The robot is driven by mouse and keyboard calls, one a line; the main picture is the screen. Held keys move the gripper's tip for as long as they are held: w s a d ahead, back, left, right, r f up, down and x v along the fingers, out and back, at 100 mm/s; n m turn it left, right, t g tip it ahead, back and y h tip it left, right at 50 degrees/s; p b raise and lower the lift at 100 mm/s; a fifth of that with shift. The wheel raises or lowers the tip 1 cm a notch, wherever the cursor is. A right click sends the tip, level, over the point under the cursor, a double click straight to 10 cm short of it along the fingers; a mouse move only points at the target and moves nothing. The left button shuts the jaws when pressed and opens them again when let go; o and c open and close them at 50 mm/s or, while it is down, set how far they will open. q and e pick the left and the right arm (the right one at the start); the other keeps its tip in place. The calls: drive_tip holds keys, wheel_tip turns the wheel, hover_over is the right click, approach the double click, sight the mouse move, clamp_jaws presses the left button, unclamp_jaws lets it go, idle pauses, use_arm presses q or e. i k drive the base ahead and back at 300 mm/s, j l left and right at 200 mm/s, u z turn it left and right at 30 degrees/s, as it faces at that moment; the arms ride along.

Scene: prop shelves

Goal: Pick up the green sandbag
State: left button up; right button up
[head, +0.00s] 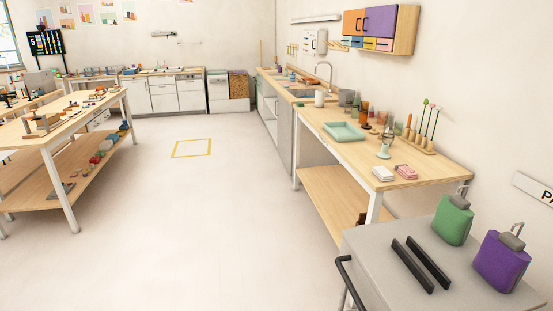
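The green sandbag (453,221) stands upright on the grey top of a cart (385,243) at the lower right. It has a grey top piece and a thin handle loop above it. A purple sandbag (501,263) of the same kind stands to its right and nearer, apart from it. Neither of my grippers is in the head view.
Two dark bars (420,264) lie on the cart left of the sandbags. The cart has a black handle (345,275) on its left. A wooden workbench (400,165) with several props stands behind it along the wall. The floor (190,230) to the left is clear.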

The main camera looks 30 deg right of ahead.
sight(452, 220)
drive_tip(key=i+z, duration=0.35)
drive_tip(key=i+j+z, duration=0.2)
drive_tip(key=i+z, duration=0.15)
drive_tip(key=i+j+z, duration=0.35)
drive_tip(key=i, duration=0.15)
drive_tip(key=i+l, duration=0.05)
drive_tip(key=l, duration=0.05)
